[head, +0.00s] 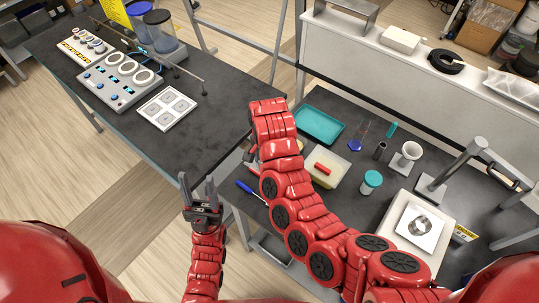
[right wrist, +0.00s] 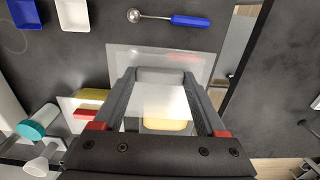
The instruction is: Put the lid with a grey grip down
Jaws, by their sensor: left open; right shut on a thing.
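The lid with a grey grip is a pale translucent sheet (right wrist: 120,60) in the right wrist view. Its grey grip (right wrist: 160,75) sits between the fingers of my right gripper (right wrist: 162,82), which is shut on it. Something yellow (right wrist: 165,124) shows between the fingers, partly blurred by pale plastic. In the head view my right arm covers this spot, and I cannot make out the lid there. My left gripper (head: 200,192) is open and empty, in front of the dark table. I cannot tell whether the lid touches anything beneath.
A pale box with a red grip (head: 322,168) stands right of my right arm. A teal tray (head: 319,124) lies behind it, and a teal-lidded jar (head: 371,182) stands to its right. A blue-handled spoon (right wrist: 190,20) lies beyond the lid. The left table (head: 150,150) has free room.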

